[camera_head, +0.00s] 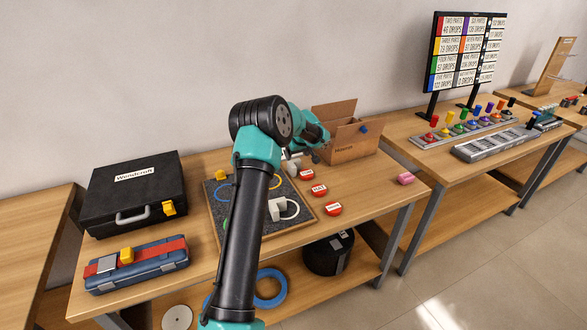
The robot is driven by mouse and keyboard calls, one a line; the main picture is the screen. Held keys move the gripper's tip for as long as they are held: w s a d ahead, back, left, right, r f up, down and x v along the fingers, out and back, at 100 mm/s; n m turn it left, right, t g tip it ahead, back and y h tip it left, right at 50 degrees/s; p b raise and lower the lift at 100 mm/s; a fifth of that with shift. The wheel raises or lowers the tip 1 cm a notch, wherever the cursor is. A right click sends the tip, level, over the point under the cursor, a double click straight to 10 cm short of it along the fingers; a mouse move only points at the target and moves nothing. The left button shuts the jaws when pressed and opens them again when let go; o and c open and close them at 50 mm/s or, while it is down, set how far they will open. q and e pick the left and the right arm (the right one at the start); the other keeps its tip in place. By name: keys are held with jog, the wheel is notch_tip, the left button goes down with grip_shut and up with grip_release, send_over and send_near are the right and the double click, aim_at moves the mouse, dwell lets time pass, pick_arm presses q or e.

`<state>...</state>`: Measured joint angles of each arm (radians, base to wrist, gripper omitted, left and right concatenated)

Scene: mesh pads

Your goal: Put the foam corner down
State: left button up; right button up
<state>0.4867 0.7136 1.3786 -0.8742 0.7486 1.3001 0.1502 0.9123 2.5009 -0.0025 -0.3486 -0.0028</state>
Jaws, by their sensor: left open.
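A white blocky piece (277,209), which looks like the foam corner, rests on the dark grey mat (232,225) beside a white ring (292,208). My left gripper (293,164) is open above the far right part of the mat, behind the white piece and apart from it. My left arm crosses the mat and hides its middle. The gripper's fingers are small and partly hidden by the arm. My right gripper is out of view.
Several red round buttons (319,190) line the mat's right side. An open cardboard box (345,140) stands behind right. A black case (133,195) and a blue toolbox (135,268) stand left. A pink block (405,178) lies at the right; bare tabletop surrounds it.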

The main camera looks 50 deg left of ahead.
aim_at(295, 161)
pick_arm(q)
jog(key=shift+x, duration=1.75)
jog(key=shift+f, duration=0.1)
jog(key=x, duration=0.5)
jog(key=c, duration=0.7)
jog(key=shift+c, duration=0.2)
